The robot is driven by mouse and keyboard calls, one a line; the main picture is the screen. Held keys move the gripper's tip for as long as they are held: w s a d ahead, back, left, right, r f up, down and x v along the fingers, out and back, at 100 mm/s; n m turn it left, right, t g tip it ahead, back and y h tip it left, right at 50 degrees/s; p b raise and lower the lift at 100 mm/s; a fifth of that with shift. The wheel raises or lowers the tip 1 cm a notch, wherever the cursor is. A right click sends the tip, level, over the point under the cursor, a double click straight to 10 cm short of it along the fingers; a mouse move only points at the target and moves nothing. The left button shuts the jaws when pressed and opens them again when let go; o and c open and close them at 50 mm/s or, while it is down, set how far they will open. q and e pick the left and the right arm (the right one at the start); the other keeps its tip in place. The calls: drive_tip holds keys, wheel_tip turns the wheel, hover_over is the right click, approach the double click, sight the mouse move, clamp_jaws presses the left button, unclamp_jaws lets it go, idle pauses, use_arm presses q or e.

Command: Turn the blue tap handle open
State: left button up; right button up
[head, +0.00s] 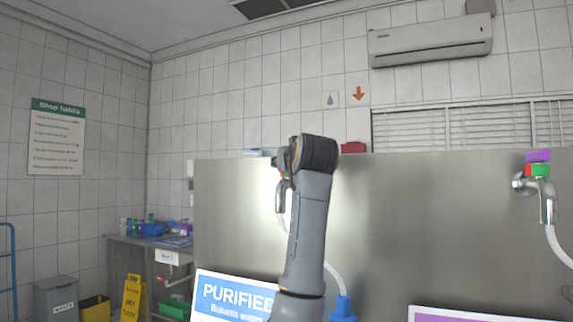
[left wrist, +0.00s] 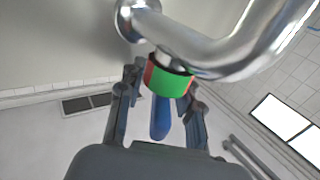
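The blue tap handle (left wrist: 160,118) shows in the left wrist view as a blue lever below a red and green collar (left wrist: 168,78) on a shiny metal tap (left wrist: 215,50). My left gripper (left wrist: 163,88) is open, with one finger on each side of the collar and handle. Gaps show between the fingers and the handle; I cannot tell if either touches. In the head view my left arm hides the handle, and only part of the metal spout (head: 282,188) shows beside it. My right gripper is in neither view.
A second tap (head: 541,185) with a purple handle (head: 538,155) is on the steel panel (head: 420,220) at the right. A white hose (head: 332,272) runs to a blue fitting (head: 343,308). A "PURIFIED" sign (head: 232,296) stands low. The panel between the taps is clear.

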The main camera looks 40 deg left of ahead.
use_arm(q)
drive_tip(key=v, duration=1.1)
drive_tip(key=shift+d, duration=0.15)
drive_tip(key=shift+s, duration=0.1)
